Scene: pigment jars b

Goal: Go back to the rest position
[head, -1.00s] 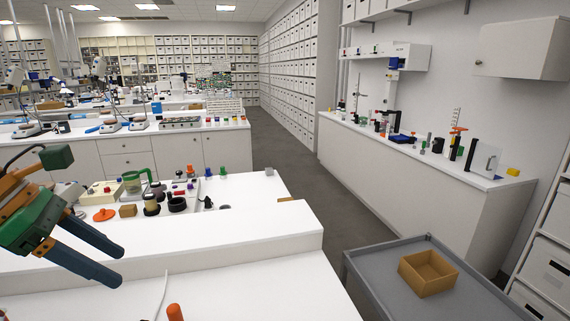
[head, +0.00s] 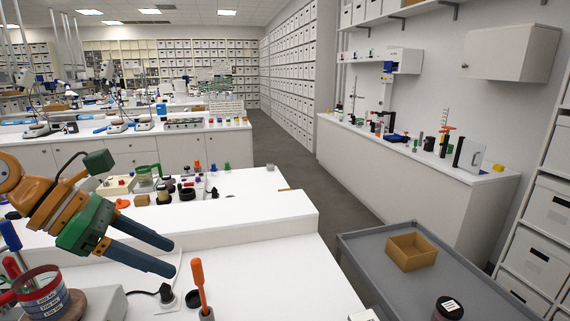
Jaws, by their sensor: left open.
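My left gripper (head: 160,252) is in the head view at the left, above the near white bench (head: 270,268). Its two dark fingers are apart, with nothing between them. My right gripper is not in view. A dark jar with a white label (head: 447,308) stands at the bottom edge, over the grey cart, partly cut off. An open tan box (head: 412,252) sits empty on the grey cart top (head: 365,248).
An orange-handled tool (head: 199,280) stands upright on the near bench. A labelled cup (head: 42,296) with tools is at lower left. Small jars and a green-handled jug (head: 146,178) stand on the bench's far part. The floor aisle (head: 290,165) is clear.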

